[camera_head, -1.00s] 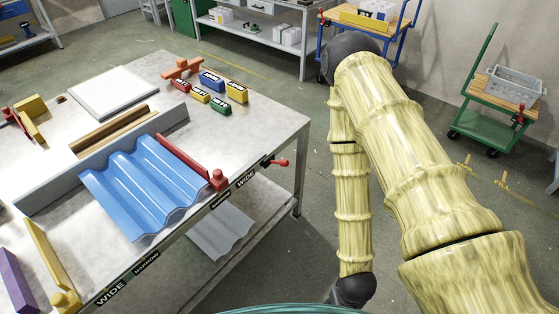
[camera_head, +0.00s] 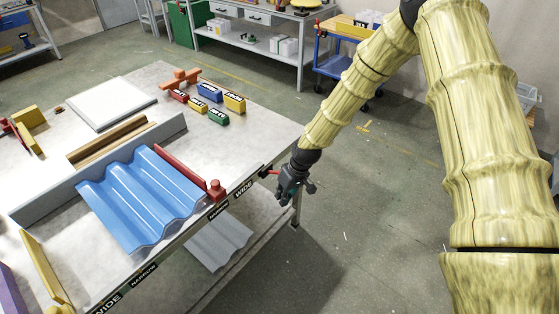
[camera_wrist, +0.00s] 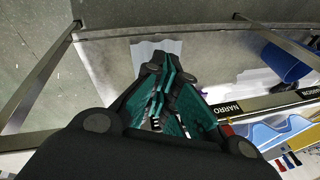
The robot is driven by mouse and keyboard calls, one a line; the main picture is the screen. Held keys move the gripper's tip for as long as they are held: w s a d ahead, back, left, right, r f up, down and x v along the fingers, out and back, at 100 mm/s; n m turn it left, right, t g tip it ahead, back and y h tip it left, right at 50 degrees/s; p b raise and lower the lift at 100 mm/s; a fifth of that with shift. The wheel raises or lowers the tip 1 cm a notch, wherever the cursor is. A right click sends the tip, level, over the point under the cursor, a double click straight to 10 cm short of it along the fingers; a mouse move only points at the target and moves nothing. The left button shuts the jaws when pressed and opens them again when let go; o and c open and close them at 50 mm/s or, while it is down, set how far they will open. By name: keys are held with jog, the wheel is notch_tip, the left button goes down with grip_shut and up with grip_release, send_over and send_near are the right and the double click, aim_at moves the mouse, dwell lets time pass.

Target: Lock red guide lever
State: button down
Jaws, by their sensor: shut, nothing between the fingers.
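The red guide (camera_head: 182,166) lies along the right side of the blue corrugated sheet (camera_head: 140,195), with a round red knob (camera_head: 216,188) at its front end. A red lever (camera_head: 268,172) sticks out from the table's front edge, to the right of the guide. My gripper (camera_head: 290,193) is shut and empty, just right of this lever and beside the table edge; any contact is unclear. In the wrist view the teal fingers (camera_wrist: 165,75) are together, and a small red part (camera_wrist: 227,130) shows beside them, partly hidden.
The table edge carries WIDE and NARROW labels (camera_head: 219,212). A grey sheet (camera_head: 218,243) lies on the lower shelf. Several small coloured blocks (camera_head: 210,93) stand at the back of the table. A blue cart (camera_head: 340,65) is behind; the floor to the right is open.

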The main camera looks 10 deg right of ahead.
jog(key=w+d+r+n, duration=0.1)
jog(key=w+d+r, duration=0.1)
jog(key=w+r, duration=0.5)
jog(key=w+d+r+n, duration=0.1)
jog(key=w+r, duration=0.6)
jog(key=r, duration=0.3)
jog(key=shift+w+d+t, duration=0.15)
jog(key=shift+d+t, duration=0.15)
jog(key=shift+d, duration=0.05)
jog(key=s+d+p+x, duration=0.1)
jog(key=p+x, duration=0.4)
jog(key=x, duration=0.7)
jog(key=shift+s+f+p, duration=0.35)
jog(key=shift+s+f, duration=0.3)
jog(key=shift+f, duration=0.05)
jog(key=shift+s+d+f+b, duration=0.1)
jog(key=shift+d+f+b, duration=0.1)
jog(key=shift+b, duration=0.4)
